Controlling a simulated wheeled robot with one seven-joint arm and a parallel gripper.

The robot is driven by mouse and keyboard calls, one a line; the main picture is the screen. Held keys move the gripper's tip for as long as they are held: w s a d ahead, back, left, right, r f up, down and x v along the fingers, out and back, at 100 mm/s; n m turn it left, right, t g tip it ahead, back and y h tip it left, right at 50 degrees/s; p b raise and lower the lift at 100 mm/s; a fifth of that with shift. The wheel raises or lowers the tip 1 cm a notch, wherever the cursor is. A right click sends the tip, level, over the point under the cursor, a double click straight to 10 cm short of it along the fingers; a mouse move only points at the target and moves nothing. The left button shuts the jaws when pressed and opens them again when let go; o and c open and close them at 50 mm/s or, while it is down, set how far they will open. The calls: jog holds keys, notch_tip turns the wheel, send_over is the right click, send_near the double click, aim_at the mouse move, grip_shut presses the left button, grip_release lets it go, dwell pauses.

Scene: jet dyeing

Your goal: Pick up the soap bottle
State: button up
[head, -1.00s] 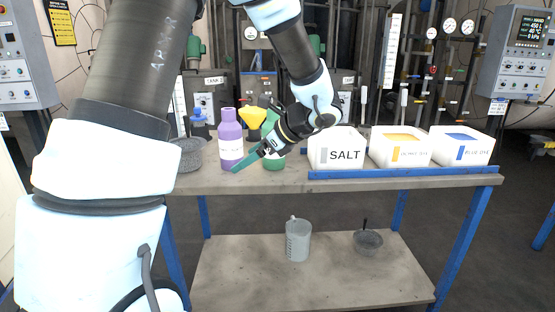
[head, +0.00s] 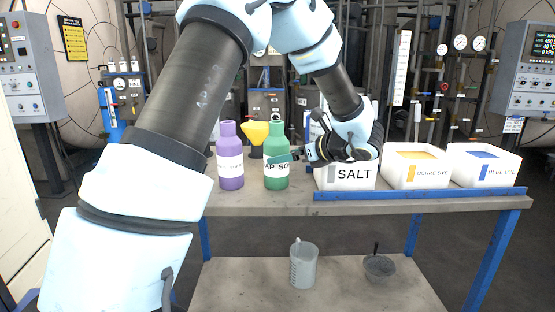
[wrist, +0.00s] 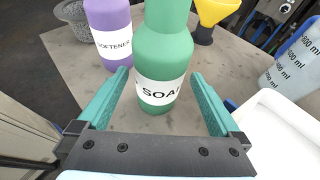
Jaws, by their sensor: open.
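The soap bottle (head: 277,178) is green with a white label and stands upright on the table. In the wrist view the soap bottle (wrist: 163,60) is straight ahead, its lower part just beyond and between the fingertips. My gripper (wrist: 160,75) is open, with one green finger on each side of the bottle's line. In the head view my gripper (head: 290,157) is at the bottle's right side, a finger overlapping its label. I cannot tell whether a finger touches it.
A purple softener bottle (head: 230,172) stands left of the soap, and a yellow funnel (head: 254,134) is behind, between them. The salt box (head: 346,178), yellow dye box (head: 415,168) and blue dye box (head: 484,167) line the right. A clear measuring jug (wrist: 297,62) shows in the wrist view.

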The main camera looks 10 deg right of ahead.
jog(key=p+x, duration=0.1)
jog(key=x, duration=0.6)
jog(key=shift+w+a+f, duration=0.1)
jog(key=shift+w+a, duration=0.1)
grip_shut()
dwell(0.7)
